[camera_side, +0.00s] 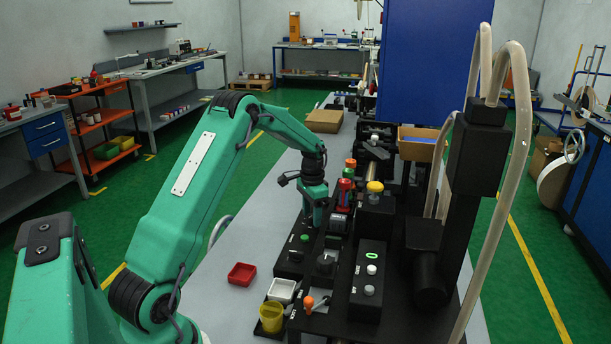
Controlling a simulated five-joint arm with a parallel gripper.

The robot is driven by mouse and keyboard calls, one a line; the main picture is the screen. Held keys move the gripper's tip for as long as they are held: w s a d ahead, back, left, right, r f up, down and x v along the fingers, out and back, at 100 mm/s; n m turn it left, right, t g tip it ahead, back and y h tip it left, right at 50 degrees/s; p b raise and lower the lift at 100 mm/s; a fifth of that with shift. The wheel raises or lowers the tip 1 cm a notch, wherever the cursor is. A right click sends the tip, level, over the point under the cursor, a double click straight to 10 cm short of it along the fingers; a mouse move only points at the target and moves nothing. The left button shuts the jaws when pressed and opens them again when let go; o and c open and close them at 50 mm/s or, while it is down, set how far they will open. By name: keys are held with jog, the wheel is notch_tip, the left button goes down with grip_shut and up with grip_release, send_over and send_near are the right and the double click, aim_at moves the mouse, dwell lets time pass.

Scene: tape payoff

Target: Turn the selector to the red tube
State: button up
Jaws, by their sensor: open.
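My green arm reaches over the bench from the left. My gripper (313,218) points down above the back end of the black control panel (290,268). It is open, and I see nothing held in it. A round black knob (326,263) on the panel looks like a selector; its pointing direction is too small to read. A small orange-tipped lever (309,302) stands nearer the front. My gripper is behind and above both, apart from them. A red upright cylinder (345,190) stands just right of the gripper; I cannot tell whether it is the red tube.
A green button (304,238) lies near the gripper. A yellow-topped black block (375,188) and a tall black column (474,160) with pale hoses (520,110) stand to the right. Red (242,274), white (282,290) and yellow (272,317) containers sit in front. The grey bench is clear at left.

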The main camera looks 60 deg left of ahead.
jog(key=c, duration=1)
jog(key=shift+o, duration=0.2)
jog(key=shift+n, duration=2.4)
jog(key=o, duration=1)
jog(key=shift+c, duration=0.2)
jog(key=shift+r, duration=0.1)
